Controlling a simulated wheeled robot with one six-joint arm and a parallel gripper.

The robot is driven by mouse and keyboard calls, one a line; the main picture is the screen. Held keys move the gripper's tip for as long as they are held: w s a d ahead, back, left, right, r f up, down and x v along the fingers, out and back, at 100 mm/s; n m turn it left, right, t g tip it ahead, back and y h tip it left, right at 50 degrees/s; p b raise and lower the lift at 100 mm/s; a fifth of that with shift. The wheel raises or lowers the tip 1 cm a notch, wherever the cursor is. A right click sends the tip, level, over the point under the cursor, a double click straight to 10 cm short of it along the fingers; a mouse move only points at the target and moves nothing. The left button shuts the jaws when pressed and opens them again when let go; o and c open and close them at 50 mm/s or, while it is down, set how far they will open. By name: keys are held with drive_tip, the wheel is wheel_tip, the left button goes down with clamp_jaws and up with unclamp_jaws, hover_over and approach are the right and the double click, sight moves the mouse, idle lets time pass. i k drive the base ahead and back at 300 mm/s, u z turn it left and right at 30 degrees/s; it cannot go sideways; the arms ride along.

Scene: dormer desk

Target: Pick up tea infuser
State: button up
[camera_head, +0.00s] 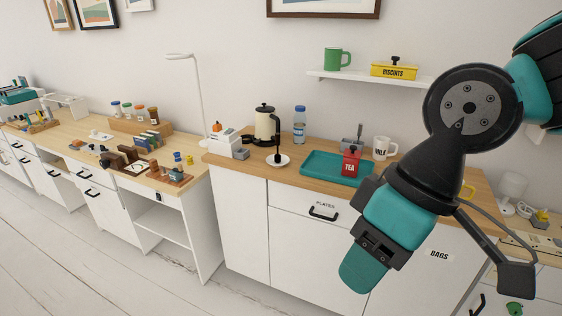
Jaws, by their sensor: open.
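I cannot clearly pick out the tea infuser. A slim dark upright object (278,146) stands on a small white saucer (284,163) on the wooden counter, but I cannot tell whether it is the infuser. A red tin marked TEA (350,164) stands at the teal tray (311,170). My gripper (376,256) hangs in the right foreground, in front of the cabinet and well apart from these items. It is open; its fingertips are hard to make out, and I see nothing held.
A cream and black pot (265,125), blue-capped bottle (299,126), MILK mug (383,148) and grey holder (353,133) crowd the counter. A cluttered desk (70,133) stands left.

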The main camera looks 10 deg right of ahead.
sight(276, 157)
drive_tip(key=u, duration=0.45)
drive_tip(key=i, duration=0.6)
drive_tip(key=u, duration=0.5)
drive_tip(key=i, duration=0.75)
drive_tip(key=z, duration=0.7)
drive_tip(key=i, duration=0.9)
drive_tip(key=z, duration=0.85)
